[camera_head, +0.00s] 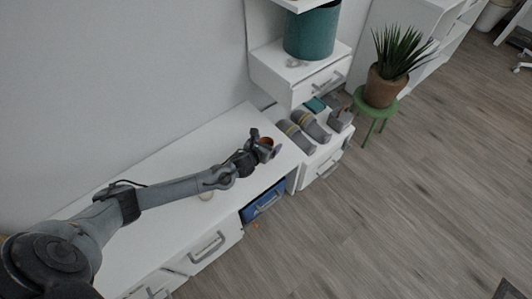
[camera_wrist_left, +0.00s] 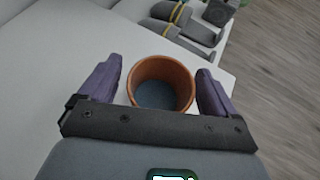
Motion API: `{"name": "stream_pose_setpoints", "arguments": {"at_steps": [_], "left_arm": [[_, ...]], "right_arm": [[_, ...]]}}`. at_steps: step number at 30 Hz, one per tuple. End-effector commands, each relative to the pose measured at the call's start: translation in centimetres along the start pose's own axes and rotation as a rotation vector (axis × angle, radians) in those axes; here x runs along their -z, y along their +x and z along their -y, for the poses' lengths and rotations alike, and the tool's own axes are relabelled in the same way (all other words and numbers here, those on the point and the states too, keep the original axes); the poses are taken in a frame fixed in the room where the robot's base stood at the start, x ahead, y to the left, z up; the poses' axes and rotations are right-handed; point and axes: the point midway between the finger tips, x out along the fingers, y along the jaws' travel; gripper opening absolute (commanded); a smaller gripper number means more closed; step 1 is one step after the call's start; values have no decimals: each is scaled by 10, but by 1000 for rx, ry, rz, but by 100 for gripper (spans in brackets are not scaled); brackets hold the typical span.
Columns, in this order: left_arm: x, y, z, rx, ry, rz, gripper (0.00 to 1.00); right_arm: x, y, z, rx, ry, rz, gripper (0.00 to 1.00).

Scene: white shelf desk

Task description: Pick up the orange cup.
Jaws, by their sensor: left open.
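The orange cup (camera_wrist_left: 160,84) is upright on the white desk in the left wrist view, with its open top facing the camera and a dark inside. My left gripper (camera_wrist_left: 158,80) is open, with one purple finger on each side of the cup. Small gaps show between the fingers and the cup wall. In the head view the left gripper (camera_head: 268,147) is over the far end of the desk, and only a small part of the orange cup (camera_head: 266,142) shows behind it. My right gripper is in neither view.
The white desk (camera_head: 160,165) is mostly clear. Grey slippers (camera_head: 297,138) lie on a lower white unit just beyond the cup. A drawer unit (camera_head: 305,85) holds a teal bin (camera_head: 312,32). A potted plant (camera_head: 385,85) stands on a green stool (camera_head: 375,108).

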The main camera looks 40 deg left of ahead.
Motion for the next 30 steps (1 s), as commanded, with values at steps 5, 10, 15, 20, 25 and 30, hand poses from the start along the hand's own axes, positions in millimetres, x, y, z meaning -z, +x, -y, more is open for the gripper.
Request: {"name": "stream_pose_setpoints", "arguments": {"at_steps": [5, 10, 15, 20, 25, 30], "left_arm": [[0, 11, 0, 1, -1, 0, 91], [0, 11, 0, 1, 0, -1, 91], [0, 11, 0, 0, 0, -1, 73], [0, 11, 0, 0, 0, -1, 48], [-1, 11, 0, 0, -1, 1, 26], [-1, 10, 0, 0, -1, 1, 26]], "right_arm": [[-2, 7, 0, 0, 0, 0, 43], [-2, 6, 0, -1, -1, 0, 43], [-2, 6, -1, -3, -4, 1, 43], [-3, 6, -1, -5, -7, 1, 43], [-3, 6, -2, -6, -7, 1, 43], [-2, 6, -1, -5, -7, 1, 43]]}}
